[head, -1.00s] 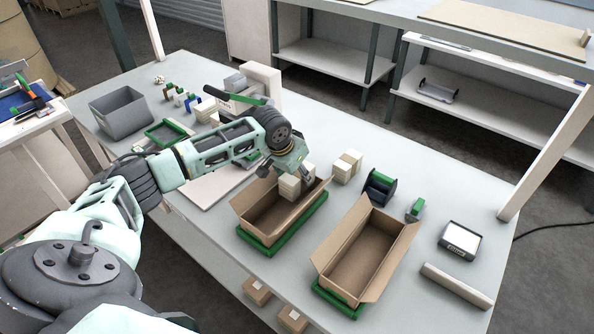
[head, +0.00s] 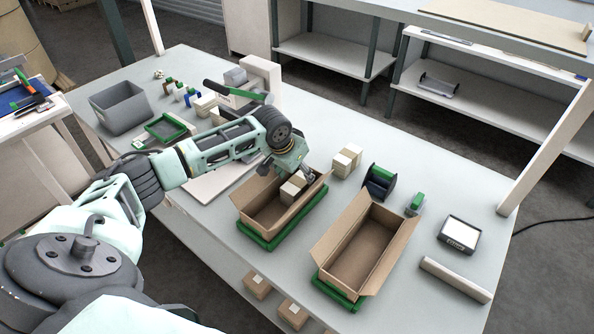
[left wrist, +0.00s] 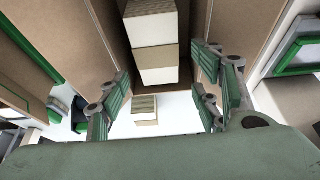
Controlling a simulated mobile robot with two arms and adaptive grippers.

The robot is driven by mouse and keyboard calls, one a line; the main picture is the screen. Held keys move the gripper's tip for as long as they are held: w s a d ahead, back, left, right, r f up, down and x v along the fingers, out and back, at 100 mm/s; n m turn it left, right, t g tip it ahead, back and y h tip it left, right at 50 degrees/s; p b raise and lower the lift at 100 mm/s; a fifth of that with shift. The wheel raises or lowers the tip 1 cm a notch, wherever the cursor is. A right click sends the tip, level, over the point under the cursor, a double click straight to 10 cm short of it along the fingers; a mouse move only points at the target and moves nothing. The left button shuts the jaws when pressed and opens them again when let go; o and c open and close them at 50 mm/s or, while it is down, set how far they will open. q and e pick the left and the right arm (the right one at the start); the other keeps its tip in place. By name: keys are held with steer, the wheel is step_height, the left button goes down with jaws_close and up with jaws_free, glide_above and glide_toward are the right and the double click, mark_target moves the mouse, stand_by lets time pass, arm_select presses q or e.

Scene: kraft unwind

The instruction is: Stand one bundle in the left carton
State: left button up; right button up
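The left carton (head: 262,224), an open brown box, sits in a green tray. One pale bundle (head: 292,188) with a brown band is inside its far end and looks tilted; its lower part is hidden by the carton wall. The bundle also shows in the left wrist view (left wrist: 155,45), between the carton walls. My left gripper (head: 291,170) is over the carton's far end. In the left wrist view its fingers (left wrist: 161,88) are spread, with gaps on both sides of the bundle. My right gripper is not in view.
An empty right carton (head: 362,252) stands in its own green tray. More bundles (head: 346,161) stand behind the left carton, with a black and green dispenser (head: 379,182) to their right. A grey bin (head: 121,108) is at the far left.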

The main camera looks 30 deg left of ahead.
arm_select(q)
steer(key=shift+w+r, duration=0.1)
steer(key=shift+r, duration=0.4)
steer(key=b+v, duration=0.2)
steer(key=v, duration=1)
